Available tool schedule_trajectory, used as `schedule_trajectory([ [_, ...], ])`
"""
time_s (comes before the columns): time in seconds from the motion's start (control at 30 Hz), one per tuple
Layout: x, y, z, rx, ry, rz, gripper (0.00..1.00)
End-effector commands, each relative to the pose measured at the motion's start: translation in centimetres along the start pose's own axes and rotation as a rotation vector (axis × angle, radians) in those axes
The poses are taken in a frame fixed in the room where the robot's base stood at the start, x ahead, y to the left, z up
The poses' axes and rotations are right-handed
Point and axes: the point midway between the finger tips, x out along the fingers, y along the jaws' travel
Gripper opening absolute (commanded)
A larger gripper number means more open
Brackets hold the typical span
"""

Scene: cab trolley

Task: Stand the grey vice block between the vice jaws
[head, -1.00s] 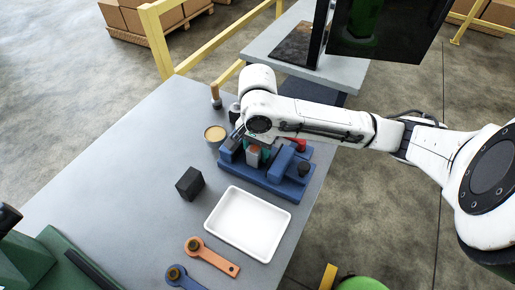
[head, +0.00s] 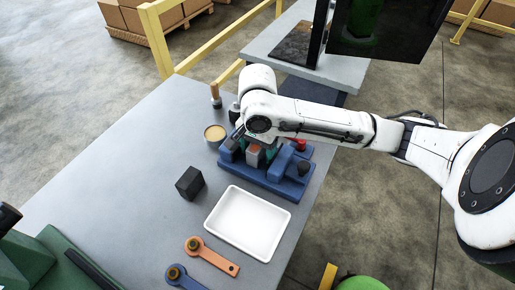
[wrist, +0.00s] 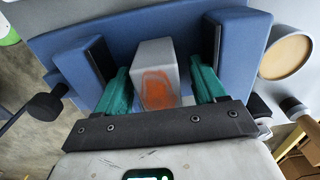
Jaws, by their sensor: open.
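The blue vice (head: 266,176) stands on the grey table, with its two jaws facing each other, the left jaw (wrist: 85,65) and right jaw (wrist: 235,50) in the wrist view. The grey vice block (wrist: 155,55), with an orange patch on one face, stands upright between the jaws, with gaps to both. It also shows in the head view (head: 254,154), partly covered by my arm. My gripper (wrist: 158,88) is open, its green fingers one on each side of the block, apart from it. The block's underside is hidden.
A white tray (head: 248,222) lies in front of the vice. A black block (head: 190,183) and a tan-topped round tin (head: 215,133) stand to the left. An orange wrench-like part (head: 212,256) and a blue one (head: 181,278) lie nearer. The table's left part is clear.

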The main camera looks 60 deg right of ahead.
Motion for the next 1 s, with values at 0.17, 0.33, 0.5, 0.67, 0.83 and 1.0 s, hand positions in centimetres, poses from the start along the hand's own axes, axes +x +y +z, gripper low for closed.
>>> schedule_trajectory([
  [0.17, -0.1, 0.0, 0.0, 0.0, -0.001, 0.0, 0.73],
  [0.33, -1.7, -0.1, 0.1, -0.001, -0.002, -0.003, 0.73],
  [0.5, -5.0, -0.1, 0.1, -0.002, -0.001, -0.004, 0.73],
  [0.67, -8.2, -0.1, 0.0, -0.002, 0.002, -0.002, 0.73],
  [0.83, -10.2, 0.0, -0.1, -0.001, 0.002, 0.0, 0.73],
  [1.0, -10.8, 0.0, 0.0, 0.0, 0.0, 0.0, 0.73],
])
